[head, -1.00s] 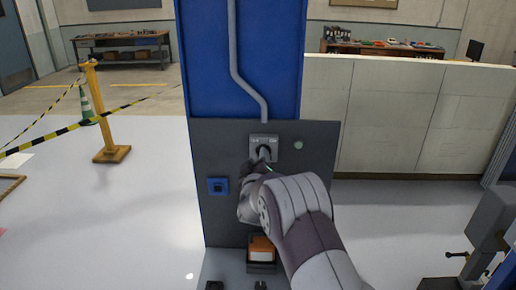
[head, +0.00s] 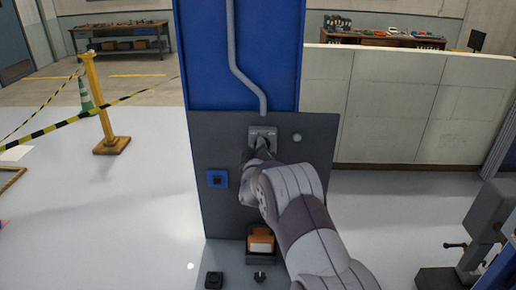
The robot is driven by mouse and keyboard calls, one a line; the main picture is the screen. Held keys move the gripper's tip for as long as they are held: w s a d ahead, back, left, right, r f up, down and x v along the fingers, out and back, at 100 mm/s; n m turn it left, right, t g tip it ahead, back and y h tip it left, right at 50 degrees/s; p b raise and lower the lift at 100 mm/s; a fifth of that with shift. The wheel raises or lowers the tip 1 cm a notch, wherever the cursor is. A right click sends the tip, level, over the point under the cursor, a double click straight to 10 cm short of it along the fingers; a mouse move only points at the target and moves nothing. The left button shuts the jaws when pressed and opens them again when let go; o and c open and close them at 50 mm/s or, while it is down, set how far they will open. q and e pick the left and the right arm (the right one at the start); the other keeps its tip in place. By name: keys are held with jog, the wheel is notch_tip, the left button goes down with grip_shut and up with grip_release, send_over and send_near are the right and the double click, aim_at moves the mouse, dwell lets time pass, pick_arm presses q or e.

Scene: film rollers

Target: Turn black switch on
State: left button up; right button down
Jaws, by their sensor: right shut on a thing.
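The black switch (head: 262,144) sits on a grey plate at the upper middle of a dark grey panel (head: 220,140) on the blue column. My right gripper (head: 258,156) is at the switch, shut on it. My right wrist and forearm hide most of the fingers and the lower part of the switch, so the switch's exact angle is hard to tell. A small round pale green light (head: 297,138) is to the right of the switch. My left gripper is not in view.
A blue square fixture (head: 217,179) is lower left on the panel. An orange and white box (head: 261,240) and small black parts (head: 214,280) are below. A yellow post (head: 105,110) with striped tape stands left. Dark machinery (head: 480,240) stands right.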

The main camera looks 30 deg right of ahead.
jog(key=shift+s+d+f+m+b, duration=0.1)
jog(key=shift+s+d+m+b, duration=0.2)
jog(key=shift+m+b, duration=2.85)
jog(key=shift+s+d+f+m+b, duration=0.1)
jog(key=shift+d+m+b, duration=0.3)
jog(key=shift+m+b, duration=2.75)
jog(key=shift+s+d+m+b, duration=0.2)
jog(key=shift+d+m+b, duration=0.15)
jog(key=shift+m+b, duration=2.8)
jog(key=shift+n+b, duration=0.45)
jog(key=shift+b, duration=0.15)
